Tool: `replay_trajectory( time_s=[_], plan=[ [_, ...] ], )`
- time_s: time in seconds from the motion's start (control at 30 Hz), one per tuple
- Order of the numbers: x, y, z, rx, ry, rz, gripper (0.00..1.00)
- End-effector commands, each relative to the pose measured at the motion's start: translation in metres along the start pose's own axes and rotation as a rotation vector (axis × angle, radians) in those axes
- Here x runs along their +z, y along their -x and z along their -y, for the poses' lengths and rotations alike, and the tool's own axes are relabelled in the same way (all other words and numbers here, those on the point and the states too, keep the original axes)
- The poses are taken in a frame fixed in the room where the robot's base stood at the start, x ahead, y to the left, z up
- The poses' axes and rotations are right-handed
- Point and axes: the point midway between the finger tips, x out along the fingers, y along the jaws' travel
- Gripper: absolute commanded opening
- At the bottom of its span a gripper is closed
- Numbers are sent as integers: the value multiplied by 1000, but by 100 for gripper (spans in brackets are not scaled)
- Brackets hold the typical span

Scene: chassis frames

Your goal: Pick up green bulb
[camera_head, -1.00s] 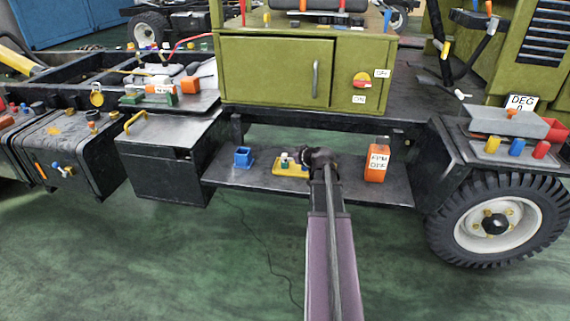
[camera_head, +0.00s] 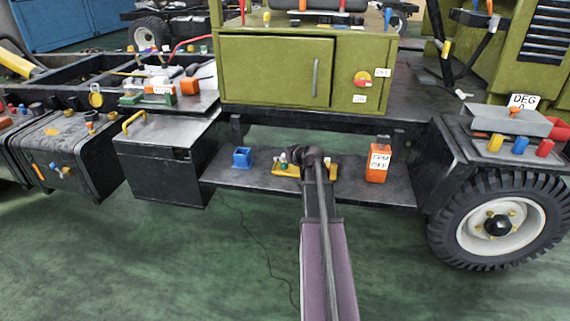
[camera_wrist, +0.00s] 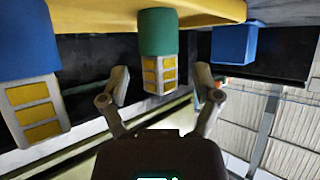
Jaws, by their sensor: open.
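The green bulb (camera_wrist: 158,50) shows in the wrist view, with a green body and a cage-like end of yellow panels in a pale frame. Its green end is against a yellow tray (camera_wrist: 90,14). My gripper (camera_wrist: 160,84) is open, with one finger on each side of the bulb's panelled end and a visible gap on both sides. A similar bulb with a blue body (camera_wrist: 25,45) stands to the left on the same tray. In the head view my gripper (camera_head: 309,158) is at the yellow tray (camera_head: 285,171) on the low shelf, partly hiding it.
A blue holder (camera_head: 242,158) stands on the shelf left of the tray; a blue block also shows in the wrist view (camera_wrist: 234,45). An orange labelled box (camera_head: 377,165) stands to the right. The green cabinet (camera_head: 275,70) is above the shelf.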

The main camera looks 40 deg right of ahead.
Motion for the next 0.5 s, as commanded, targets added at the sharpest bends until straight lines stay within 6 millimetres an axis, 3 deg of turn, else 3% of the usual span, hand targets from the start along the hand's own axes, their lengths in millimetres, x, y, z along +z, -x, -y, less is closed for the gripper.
replay_trajectory(
  time_s=[0.47, 0.5],
  plan=[
    [0, 1, 0, 0, 0, 0, 81],
    [0, 1, 0, 0, 0, 0, 76]
  ],
)
